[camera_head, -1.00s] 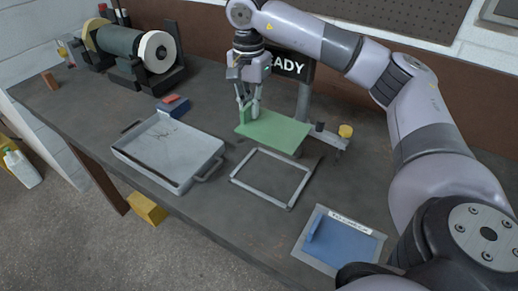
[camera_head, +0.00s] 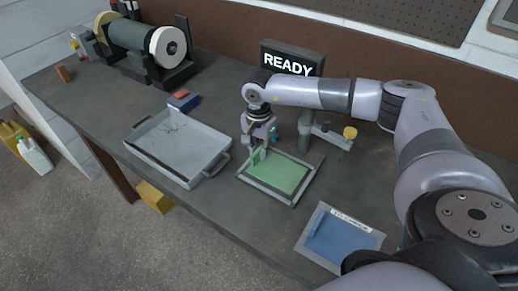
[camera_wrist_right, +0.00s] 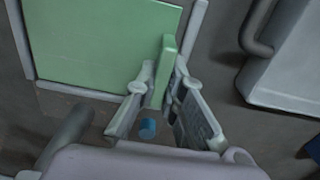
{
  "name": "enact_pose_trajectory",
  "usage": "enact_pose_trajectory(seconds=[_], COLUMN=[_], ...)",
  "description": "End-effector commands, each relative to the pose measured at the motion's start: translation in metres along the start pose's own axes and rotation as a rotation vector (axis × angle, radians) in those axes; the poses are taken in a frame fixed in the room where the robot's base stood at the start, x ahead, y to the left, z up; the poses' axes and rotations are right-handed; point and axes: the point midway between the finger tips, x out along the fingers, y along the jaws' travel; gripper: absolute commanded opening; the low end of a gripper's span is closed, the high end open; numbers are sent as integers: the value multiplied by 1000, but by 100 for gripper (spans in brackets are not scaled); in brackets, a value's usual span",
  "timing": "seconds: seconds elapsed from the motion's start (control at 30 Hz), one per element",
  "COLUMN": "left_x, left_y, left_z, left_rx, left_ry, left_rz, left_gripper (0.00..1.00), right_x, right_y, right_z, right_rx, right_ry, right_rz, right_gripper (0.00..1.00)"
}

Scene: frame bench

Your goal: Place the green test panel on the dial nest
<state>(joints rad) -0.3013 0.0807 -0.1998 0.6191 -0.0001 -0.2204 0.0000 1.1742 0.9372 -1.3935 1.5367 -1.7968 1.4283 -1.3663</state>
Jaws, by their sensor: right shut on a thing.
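The green test panel (camera_head: 284,178) lies flat within the outline of the light grey dial nest (camera_head: 264,191), a rectangular frame on the bench. My right gripper (camera_head: 257,155) is shut on the upright tab at the panel's left edge. In the right wrist view the fingers (camera_wrist_right: 158,85) pinch this tab, and the green plate (camera_wrist_right: 105,45) shows with the nest's rim (camera_wrist_right: 194,30) along its sides. I cannot tell whether the panel rests fully on the nest or hovers just above it. My left gripper is not in view.
A grey tray (camera_head: 219,166) with handles stands left of the nest. A blue panel (camera_head: 343,241) in a grey frame lies to the front right. A post with a yellow knob (camera_head: 350,132) and a READY sign (camera_head: 290,63) stand behind. A bench grinder (camera_head: 140,41) is at the back left.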

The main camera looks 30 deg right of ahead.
Motion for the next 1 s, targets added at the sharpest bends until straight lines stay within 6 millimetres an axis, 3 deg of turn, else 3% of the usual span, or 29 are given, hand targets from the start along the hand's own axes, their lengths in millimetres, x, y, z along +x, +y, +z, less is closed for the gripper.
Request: enact_pose_trajectory(seconds=[0.3, 0.33, 0.6, 1.0], left_x=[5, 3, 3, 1], left_y=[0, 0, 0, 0], left_z=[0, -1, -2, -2], left_rx=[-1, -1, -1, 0], left_ry=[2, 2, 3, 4], left_rz=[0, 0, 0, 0], left_gripper=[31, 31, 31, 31], right_x=[4, 2, 2, -3], right_y=[-1, 0, 0, -1], right_z=[0, 0, 0, 0], right_rx=[0, 0, 0, 0], right_ry=[0, 0, 0, 0], right_rz=[-1, -1, 0, -2], right_gripper=[0, 12, 30, 30])
